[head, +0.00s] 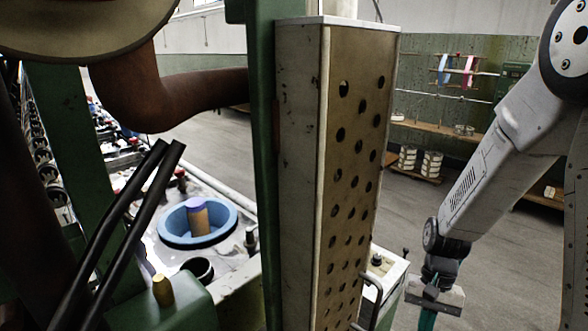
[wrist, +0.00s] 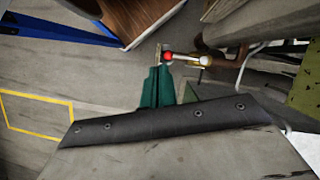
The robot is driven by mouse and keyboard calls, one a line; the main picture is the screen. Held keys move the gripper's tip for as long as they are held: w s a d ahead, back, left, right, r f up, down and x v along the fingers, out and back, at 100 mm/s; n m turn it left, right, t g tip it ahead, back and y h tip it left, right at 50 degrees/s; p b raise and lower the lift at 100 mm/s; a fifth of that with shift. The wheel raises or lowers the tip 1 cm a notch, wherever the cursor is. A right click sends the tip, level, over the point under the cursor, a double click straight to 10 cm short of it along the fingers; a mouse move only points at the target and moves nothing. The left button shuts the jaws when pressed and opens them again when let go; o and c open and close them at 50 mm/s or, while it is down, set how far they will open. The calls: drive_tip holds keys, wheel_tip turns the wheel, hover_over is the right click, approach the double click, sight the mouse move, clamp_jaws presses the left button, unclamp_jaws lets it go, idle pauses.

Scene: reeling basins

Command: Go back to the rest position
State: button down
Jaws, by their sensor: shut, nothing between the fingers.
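My gripper (head: 428,318) hangs at the lower right of the head view, below my pale arm, with its teal fingers pointing down and partly cut off by the frame edge. In the wrist view the teal fingers (wrist: 157,88) are together, with nothing seen between them. A red ball knob (wrist: 168,56) on a rod shows just beyond the fingertips; I cannot tell how near they are in depth.
A perforated tall box (head: 350,170) on a green post stands left of my arm. A blue round basin (head: 170,225) sits on the bench at left. Shelves with white stacks (head: 430,165) line the back wall. Open grey floor (head: 500,235) lies behind the arm.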

drive_tip(key=s+r+n+t, duration=0.1)
drive_tip(key=s+r, duration=0.4)
drive_tip(key=r, duration=0.3)
drive_tip(key=s+a+r+n+t+h, duration=0.1)
drive_tip(key=s+r+n+t, duration=0.1)
drive_tip(key=s+r, duration=0.3)
drive_tip(key=s+a+r+n+t+h, duration=0.1)
drive_tip(key=s+r, duration=0.4)
drive_tip(key=r, duration=0.8)
drive_tip(key=shift+n+t, duration=0.5)
drive_tip(key=shift+t, duration=0.2)
drive_tip(key=shift+s+a, duration=0.1)
